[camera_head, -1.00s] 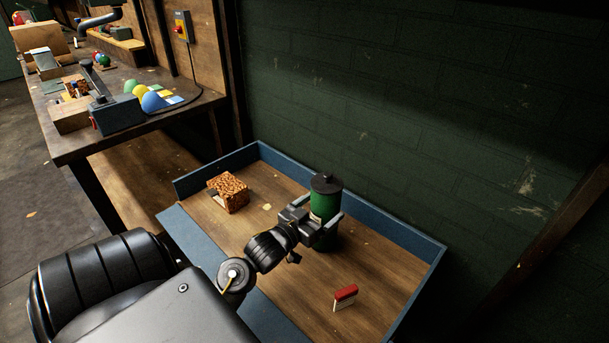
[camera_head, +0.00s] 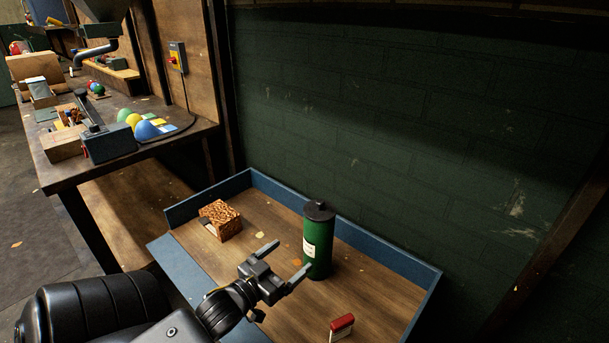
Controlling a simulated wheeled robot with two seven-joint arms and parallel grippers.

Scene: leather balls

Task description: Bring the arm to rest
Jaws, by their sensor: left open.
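My left gripper (camera_head: 285,266) is open and empty over the wooden tray with blue walls (camera_head: 205,195). Its two fingers point toward the green canister (camera_head: 318,248), which stands upright on the tray floor with a dark lid and a pale label. The fingers appear just short of the canister, on its left side, with one fingertip overlapping its lower left edge in the picture. My right gripper is not in view.
A brown speckled box (camera_head: 221,220) sits in the tray's far left part. A small red and white box (camera_head: 341,326) stands near the front right. A workbench (camera_head: 190,135) with colored half-balls stands at the upper left, and a green brick wall (camera_head: 400,120) rises behind.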

